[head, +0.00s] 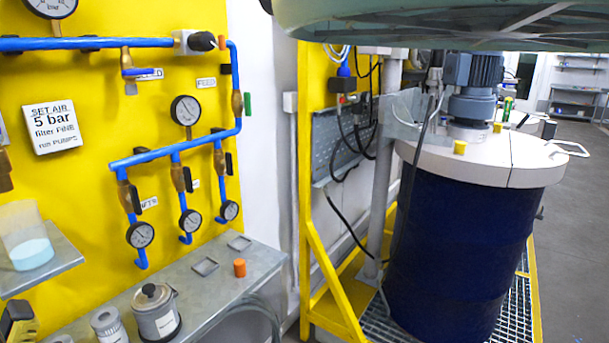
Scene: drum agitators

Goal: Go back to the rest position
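My gripper does not show in the head view, so what it holds or touches cannot be told. The task names no other object. The nearest large thing is a dark blue drum (455,250) with a pale lid (475,160), standing upright at the right. A grey-blue motor (472,85) sits on top of the lid. A yellow panel (75,95) with blue pipes and several gauges fills the left.
A grey metal shelf (215,290) below the panel holds a grey lidded pot (156,315) and an orange cap (239,267). A yellow frame (333,280) stands beside the drum. A large greenish rounded shape (420,22) overhangs the top. Floor (580,215) is open at far right.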

